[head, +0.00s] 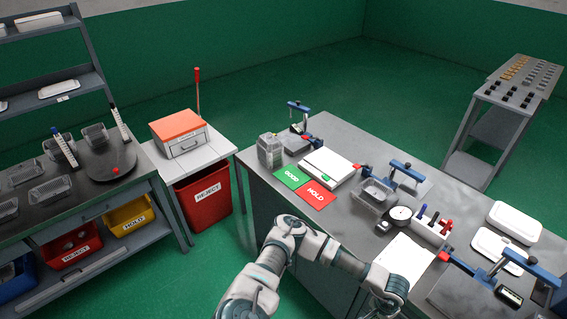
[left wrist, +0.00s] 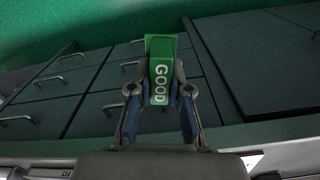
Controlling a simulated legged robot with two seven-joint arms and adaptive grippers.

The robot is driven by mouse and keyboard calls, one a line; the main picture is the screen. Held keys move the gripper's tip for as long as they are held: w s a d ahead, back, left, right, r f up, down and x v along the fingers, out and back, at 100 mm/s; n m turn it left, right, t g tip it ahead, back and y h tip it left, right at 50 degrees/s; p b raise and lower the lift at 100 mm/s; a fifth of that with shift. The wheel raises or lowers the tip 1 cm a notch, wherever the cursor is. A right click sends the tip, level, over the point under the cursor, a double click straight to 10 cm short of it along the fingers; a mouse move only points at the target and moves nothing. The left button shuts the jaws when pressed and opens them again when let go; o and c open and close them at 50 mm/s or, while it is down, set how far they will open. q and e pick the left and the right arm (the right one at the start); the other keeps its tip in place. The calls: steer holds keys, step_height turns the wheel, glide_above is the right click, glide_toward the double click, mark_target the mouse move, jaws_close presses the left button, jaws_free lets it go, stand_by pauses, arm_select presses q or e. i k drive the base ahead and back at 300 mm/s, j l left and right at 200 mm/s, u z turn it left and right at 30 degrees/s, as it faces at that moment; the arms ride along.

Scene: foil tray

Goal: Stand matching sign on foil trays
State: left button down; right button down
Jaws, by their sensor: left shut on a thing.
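My left gripper (left wrist: 160,105) is shut on a small green sign (left wrist: 161,80) lettered GOOD, held in front of dark drawers in the left wrist view. In the head view my left arm reaches right to the near table edge; its wrist is at the bottom, and the fingers and sign cannot be made out there. A foil tray (head: 376,190) sits by a blue clamp on the table. Several more trays, such as this one (head: 50,191), stand on the left bench. A green GOOD card (head: 291,177) and a red HOLD card (head: 316,194) lie flat on the table. My right gripper is not in view.
A dial gauge (head: 400,214), a pen holder (head: 430,227), a white sheet (head: 404,257) and white lids (head: 514,222) crowd the table's right part. A white board (head: 327,165) lies behind the cards. A red REJECT bin (head: 203,198) stands left of the table.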

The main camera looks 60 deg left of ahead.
mark_target(271, 138)
steer(key=k+j, duration=0.1)
steer(key=j, duration=0.45)
steer(key=k+j, duration=0.1)
steer(key=j, duration=0.45)
steer(key=k+j, duration=0.1)
steer(key=j, duration=0.45)
steer(key=k+j, duration=0.1)
steer(key=j, duration=1)
steer(key=k, duration=0.1)
